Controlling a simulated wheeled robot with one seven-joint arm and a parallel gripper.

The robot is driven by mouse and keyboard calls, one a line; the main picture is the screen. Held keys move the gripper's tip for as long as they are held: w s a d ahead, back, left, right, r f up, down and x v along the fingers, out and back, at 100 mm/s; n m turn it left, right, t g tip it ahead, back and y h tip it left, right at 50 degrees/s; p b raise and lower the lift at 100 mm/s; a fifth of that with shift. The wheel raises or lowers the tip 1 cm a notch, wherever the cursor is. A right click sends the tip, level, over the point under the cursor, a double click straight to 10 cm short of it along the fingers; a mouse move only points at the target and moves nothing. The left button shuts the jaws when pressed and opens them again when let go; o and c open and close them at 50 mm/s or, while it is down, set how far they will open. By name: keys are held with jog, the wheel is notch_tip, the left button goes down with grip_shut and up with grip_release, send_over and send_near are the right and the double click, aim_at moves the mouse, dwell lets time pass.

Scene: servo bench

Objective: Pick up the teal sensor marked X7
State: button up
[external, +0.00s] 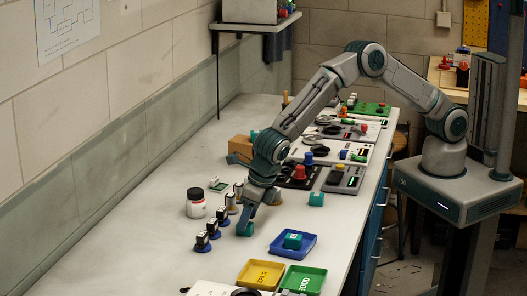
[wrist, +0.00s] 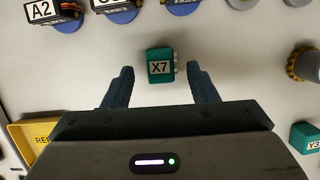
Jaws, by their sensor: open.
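The teal sensor marked X7 (wrist: 159,68) lies on the bench in the wrist view, label facing the camera. My gripper (wrist: 160,78) is open, with one dark blue finger to the left of the sensor and one to its right. A gap shows on both sides, so nothing is gripped. In the external view my gripper (external: 258,211) points down low over the bench, beside a teal block (external: 243,229) that appears to be this sensor. The gripper partly hides it, and its label cannot be read there.
Another teal block marked Y3 (wrist: 307,137) is at right in the wrist view. Blue-based parts, one marked A2 (wrist: 42,10), line the top. A blue tray (external: 272,248) holds a teal block. Yellow (external: 244,278) and green (external: 316,275) trays stand at the front. A white jar (external: 196,207) stands left.

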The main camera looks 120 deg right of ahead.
jog(key=shift+x, duration=1.05)
jog(key=c, duration=1)
jog(key=shift+c, duration=0.2)
